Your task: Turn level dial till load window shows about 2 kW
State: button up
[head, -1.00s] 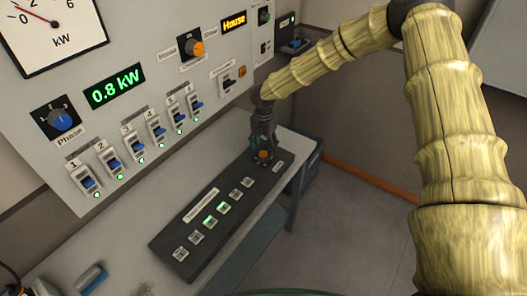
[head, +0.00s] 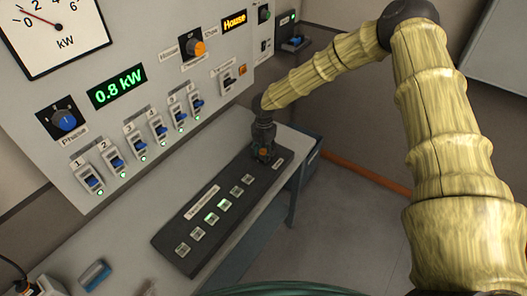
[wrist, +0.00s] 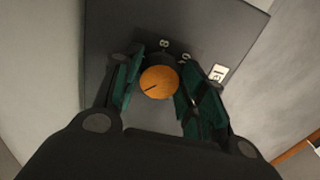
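The level dial is an orange knob with a dark pointer line (wrist: 159,83) on a black desk console (head: 165,243). In the head view my gripper (head: 263,150) is at the console's far end and a bit of orange shows there. The load window (head: 117,86) on the wall panel reads 0.8 kW in green.
The panel (head: 150,60) also carries a kW needle meter (head: 60,28), a blue Phase knob (head: 65,120), numbered switches with green lamps (head: 120,170), another orange knob (head: 196,48) and a House display (head: 234,20). Console buttons (head: 210,218) lie in a row, two lit green.

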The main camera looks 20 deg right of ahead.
jog(key=c, duration=0.4)
